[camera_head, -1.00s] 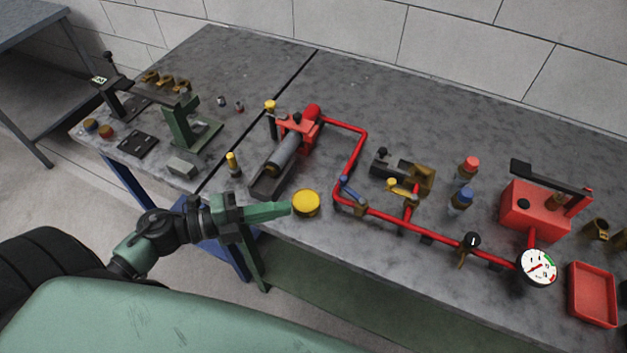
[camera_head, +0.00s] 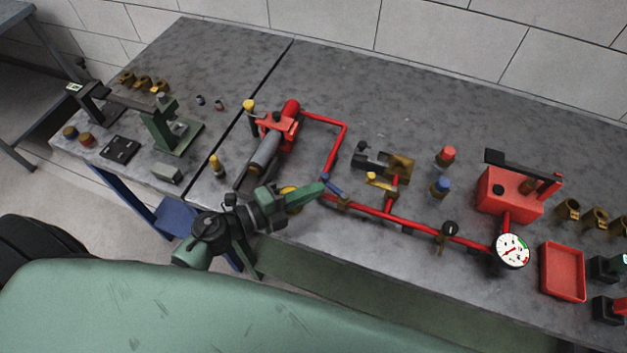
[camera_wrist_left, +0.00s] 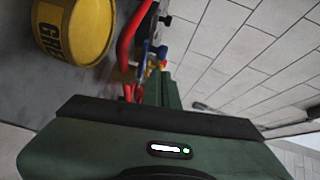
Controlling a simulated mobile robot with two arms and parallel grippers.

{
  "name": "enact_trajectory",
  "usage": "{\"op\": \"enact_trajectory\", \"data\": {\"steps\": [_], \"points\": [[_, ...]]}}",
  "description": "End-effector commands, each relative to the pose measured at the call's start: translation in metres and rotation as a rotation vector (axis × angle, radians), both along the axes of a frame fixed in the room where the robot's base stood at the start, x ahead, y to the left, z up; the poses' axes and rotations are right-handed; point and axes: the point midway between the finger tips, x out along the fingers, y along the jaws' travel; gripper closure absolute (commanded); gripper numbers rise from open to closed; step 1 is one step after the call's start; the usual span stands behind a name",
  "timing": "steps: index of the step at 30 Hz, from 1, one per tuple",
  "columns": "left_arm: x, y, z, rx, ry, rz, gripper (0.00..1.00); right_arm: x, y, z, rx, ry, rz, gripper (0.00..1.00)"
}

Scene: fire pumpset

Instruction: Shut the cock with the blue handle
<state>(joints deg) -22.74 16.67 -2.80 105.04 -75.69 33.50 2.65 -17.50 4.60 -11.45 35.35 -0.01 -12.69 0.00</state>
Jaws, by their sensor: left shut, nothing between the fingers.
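The blue handle (camera_head: 331,184) belongs to a brass cock (camera_head: 343,203) on the red pipe, near the pipe's lower left corner. My right gripper is not in view.
A yellow tin (camera_wrist_left: 75,30) stands just behind my left gripper, partly hidden in the head view. A yellow-handled cock (camera_head: 380,181) and a black-handled cock (camera_head: 447,232) sit farther right on the red pipe (camera_head: 400,220). A red pump (camera_head: 515,192) and gauge (camera_head: 512,250) stand at right.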

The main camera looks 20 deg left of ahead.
Motion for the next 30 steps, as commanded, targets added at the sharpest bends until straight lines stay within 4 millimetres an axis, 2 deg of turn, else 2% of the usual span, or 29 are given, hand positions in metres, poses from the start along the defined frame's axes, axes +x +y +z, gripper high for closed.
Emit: {"op": "enact_trajectory", "data": {"steps": [6,30], "points": [[0.015,0.002,-0.003,-0.001,0.001,0.001,1.00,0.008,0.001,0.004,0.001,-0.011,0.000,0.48],[0.021,0.004,-0.004,0.003,0.000,-0.075,1.00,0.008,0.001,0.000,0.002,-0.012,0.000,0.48]]}}
